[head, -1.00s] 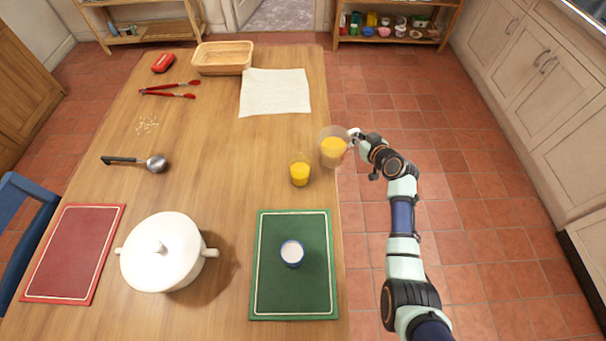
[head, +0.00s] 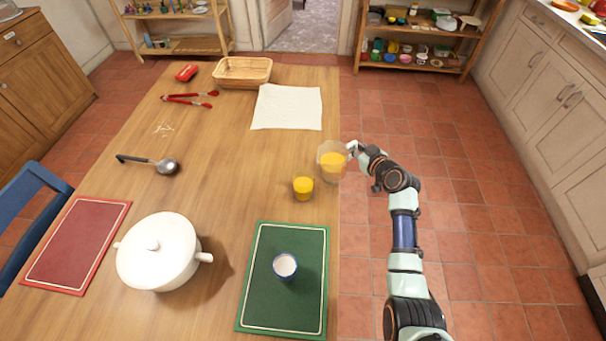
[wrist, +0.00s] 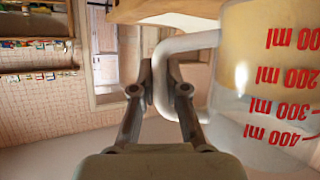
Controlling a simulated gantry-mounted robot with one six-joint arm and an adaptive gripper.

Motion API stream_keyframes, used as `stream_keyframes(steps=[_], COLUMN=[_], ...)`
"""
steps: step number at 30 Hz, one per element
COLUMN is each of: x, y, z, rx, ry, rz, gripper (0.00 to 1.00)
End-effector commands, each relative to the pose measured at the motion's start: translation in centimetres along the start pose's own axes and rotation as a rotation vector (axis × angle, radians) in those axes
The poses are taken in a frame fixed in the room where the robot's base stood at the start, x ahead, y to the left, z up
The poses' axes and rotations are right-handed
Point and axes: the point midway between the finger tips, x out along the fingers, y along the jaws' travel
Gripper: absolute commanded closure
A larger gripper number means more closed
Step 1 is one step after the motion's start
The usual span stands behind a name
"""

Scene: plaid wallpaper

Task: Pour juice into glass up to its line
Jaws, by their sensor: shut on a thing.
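The clear jug (head: 331,174) holds orange-yellow juice and is at the table's right edge, up and right of the glass. My gripper (head: 352,149) is shut on the jug's handle, on its right side. In the wrist view, my gripper's fingers (wrist: 160,75) close around the pale handle (wrist: 170,50), and the jug wall (wrist: 265,90) shows upside-down red millilitre marks. The jug looks about upright and apart from the glass. The small glass (head: 303,189) stands on the table with yellow juice in it. Its line is too small to make out.
The green board (head: 255,290) bears a blue-rimmed cup (head: 285,266). A white pot (head: 158,255), a ladle (head: 165,166), red tongs (head: 190,99), a white cloth (head: 287,107) and a basket (head: 242,73) are on the table (head: 225,150). Bare wood surrounds the glass's left side.

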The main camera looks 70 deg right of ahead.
Motion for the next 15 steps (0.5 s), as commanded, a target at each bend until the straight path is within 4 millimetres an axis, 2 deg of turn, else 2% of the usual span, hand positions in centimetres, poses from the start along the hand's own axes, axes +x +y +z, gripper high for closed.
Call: stream_keyframes(steps=[1,11,15], x=[-0.3,-1.9,-3.0], y=[-0.1,-1.6,-2.2], z=[-0.8,-4.0,-6.3], rx=[-0.020,-0.213,-0.289], ry=[0.007,0.050,0.066], rz=[0.008,0.089,0.120], gripper=[1.00,1.00,1.00])
